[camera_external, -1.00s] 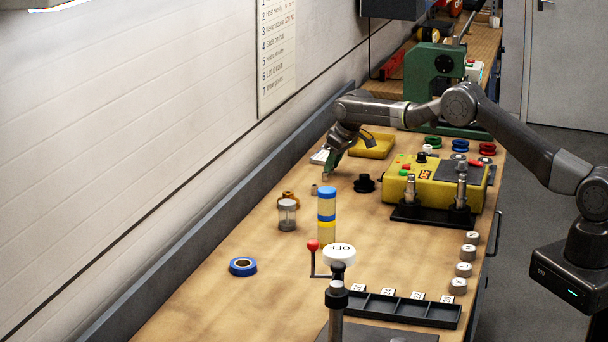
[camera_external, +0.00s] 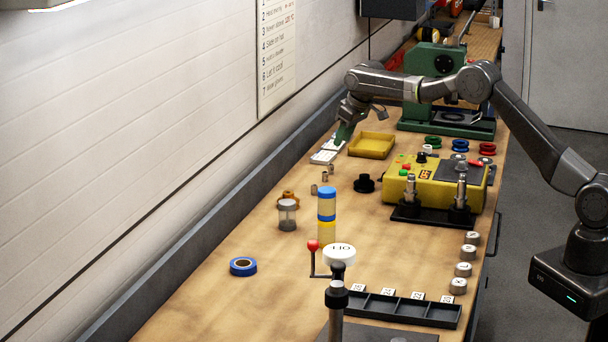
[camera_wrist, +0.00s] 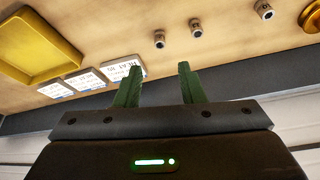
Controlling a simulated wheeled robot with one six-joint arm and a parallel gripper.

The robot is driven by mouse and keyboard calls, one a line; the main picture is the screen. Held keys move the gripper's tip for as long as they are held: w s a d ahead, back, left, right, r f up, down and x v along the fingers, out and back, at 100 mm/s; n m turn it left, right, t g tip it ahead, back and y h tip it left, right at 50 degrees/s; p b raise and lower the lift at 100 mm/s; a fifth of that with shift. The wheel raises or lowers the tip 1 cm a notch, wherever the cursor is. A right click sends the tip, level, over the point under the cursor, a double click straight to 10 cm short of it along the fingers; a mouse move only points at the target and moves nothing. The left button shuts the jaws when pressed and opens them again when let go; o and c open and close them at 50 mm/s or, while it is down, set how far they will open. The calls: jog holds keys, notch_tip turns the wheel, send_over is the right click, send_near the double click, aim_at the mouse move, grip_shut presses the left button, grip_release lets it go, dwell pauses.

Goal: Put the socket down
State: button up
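Three small metallic sockets stand apart on the wooden bench: a near socket (camera_external: 314,189), a middle socket (camera_external: 325,177) and a far socket (camera_external: 332,166). In the wrist view the sockets (camera_wrist: 159,39) (camera_wrist: 196,28) (camera_wrist: 264,9) show beyond the fingertips, clear of them. My gripper (camera_external: 340,141) is above the bench near the wall, beyond the sockets. In the wrist view its green fingers (camera_wrist: 157,76) are apart with nothing held between them. Which socket the task means cannot be told.
The front left bench is mostly clear.

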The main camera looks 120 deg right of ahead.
jog(key=shift+v, duration=1.4)
jog(key=o, duration=0.5)
jog(key=shift+r, duration=0.15)
jog(key=o, duration=0.9)
jog(key=a+r+p, duration=0.3)
jog(key=a+r, duration=0.1)
jog(key=a, duration=0.1)
jog(key=shift+n+g, duration=0.3)
jog(key=s+a+r+n+p, duration=0.1)
jog(key=a+r+p, duration=0.15)
jog(key=a, duration=0.45)
jog(key=s+a+r+n+p, duration=0.1)
jog(key=s+a+r+p, duration=0.15)
jog(key=a, duration=0.45)
jog(key=b+x, duration=0.4)
jog(key=x, duration=0.5)
jog(key=shift+w+g, duration=0.2)
jog(key=shift+g, duration=0.1)
jog(key=shift+d, duration=0.15)
jog(key=p+v, duration=0.3)
jog(key=v, duration=0.7)
jog(key=shift+a+p, duration=0.2)
jog(key=shift+p, duration=0.15)
